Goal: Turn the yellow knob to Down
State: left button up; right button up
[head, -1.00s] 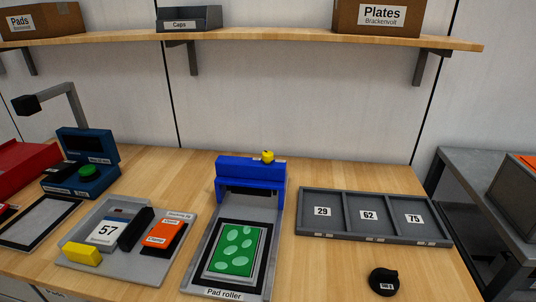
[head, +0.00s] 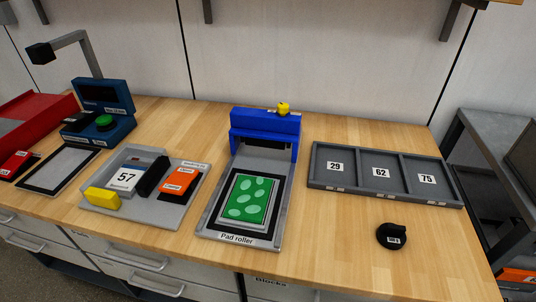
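The yellow knob (head: 283,108) sits on top of the blue housing (head: 264,125) of the pad roller, toward its right end. A small label lies beside the knob, too small to read. Below the housing, the grey pad roller bed (head: 209,222) holds a green pad with light green ovals (head: 249,199) in a black-bordered frame. The bed's front label reads "Pad roller". Neither of my grippers shows in the head view.
Left of the roller stands a grey tray (head: 187,217) with a 57 card, yellow, black and orange blocks. A blue device with a green button (head: 104,122) is farther left. Right are a three-compartment tray (head: 311,180) and a black round object (head: 391,236). Wood between is clear.

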aim_at(283, 108)
jog(key=j+z, duration=0.15)
jog(key=z, duration=0.3)
jog(key=j+z, duration=0.1)
jog(key=z, duration=0.3)
jog(key=j+z, duration=0.15)
jog(key=z, duration=0.3)
jog(key=j+z, duration=0.15)
jog(key=z, duration=0.25)
